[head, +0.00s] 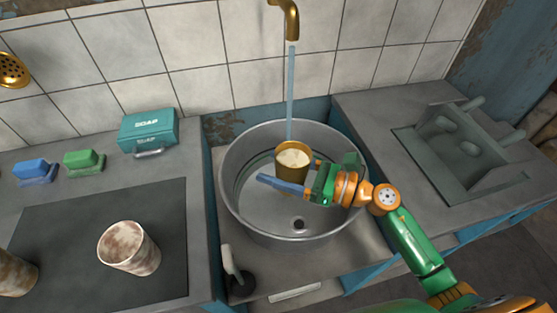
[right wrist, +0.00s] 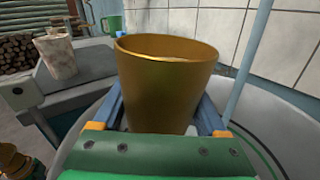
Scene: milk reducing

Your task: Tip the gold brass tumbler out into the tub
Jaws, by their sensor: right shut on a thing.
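The gold brass tumbler (head: 291,175) stands upright over the inside of the round grey metal tub (head: 233,205). Pale, cream-coloured contents show in its mouth in the head view. My right gripper (head: 290,181) is shut on the tumbler, with a blue finger on each side of it. The tumbler also fills the middle of the right wrist view (right wrist: 167,85), upright between the fingers, its inside mostly hidden there. My left gripper is in neither view.
A gold tap (head: 291,22) runs a thin water stream (head: 290,90) past the tumbler's far side. A stained cup (head: 128,250) stands on the left counter mat.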

